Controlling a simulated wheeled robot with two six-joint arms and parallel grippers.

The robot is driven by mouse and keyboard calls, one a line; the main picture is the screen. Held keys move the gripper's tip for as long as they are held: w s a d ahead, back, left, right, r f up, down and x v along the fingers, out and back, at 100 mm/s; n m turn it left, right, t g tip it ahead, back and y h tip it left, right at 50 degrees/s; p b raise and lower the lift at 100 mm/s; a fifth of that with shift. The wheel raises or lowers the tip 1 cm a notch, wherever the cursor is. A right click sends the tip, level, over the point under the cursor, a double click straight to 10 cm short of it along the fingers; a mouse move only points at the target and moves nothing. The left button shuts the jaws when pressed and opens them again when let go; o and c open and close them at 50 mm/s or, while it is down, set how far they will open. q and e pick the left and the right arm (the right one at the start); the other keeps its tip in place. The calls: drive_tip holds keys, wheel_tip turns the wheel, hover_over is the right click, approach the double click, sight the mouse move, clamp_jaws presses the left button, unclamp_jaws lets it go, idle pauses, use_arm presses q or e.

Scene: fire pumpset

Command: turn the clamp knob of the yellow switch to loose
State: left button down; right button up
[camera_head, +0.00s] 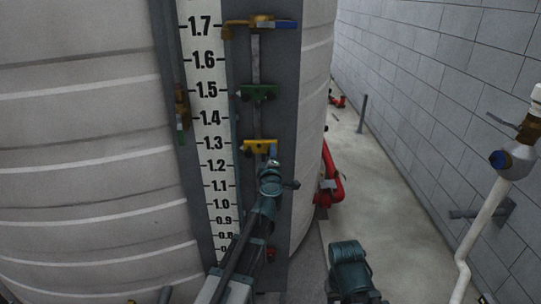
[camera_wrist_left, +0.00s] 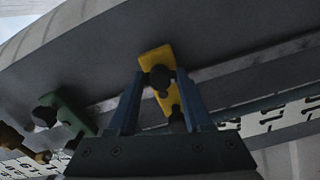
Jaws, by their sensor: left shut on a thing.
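The yellow switch (camera_head: 257,146) is on a vertical rail beside the level scale, near the 1.3 mark. It also shows in the left wrist view (camera_wrist_left: 155,59), tilted, with a dark round clamp knob (camera_wrist_left: 160,77) on its face. My left gripper (camera_head: 269,160) is at the yellow switch from below and in front. In the left wrist view its two blue fingers (camera_wrist_left: 159,75) stand on both sides of the knob and are shut on it. In the head view the gripper hides the knob.
A green switch (camera_head: 259,92) sits above on the same rail, and a brass valve with a blue handle (camera_head: 262,22) is at the top. The large pale tank (camera_head: 85,150) fills the left. Red pipes (camera_head: 331,180) and a white pipe (camera_head: 482,225) stand right. The walkway (camera_head: 375,180) between is clear.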

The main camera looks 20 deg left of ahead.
use_arm(q)
drive_tip(key=shift+n, duration=1.6)
drive_tip(key=shift+c, duration=1.6)
unclamp_jaws()
drive_tip(key=shift+s, duration=0.15)
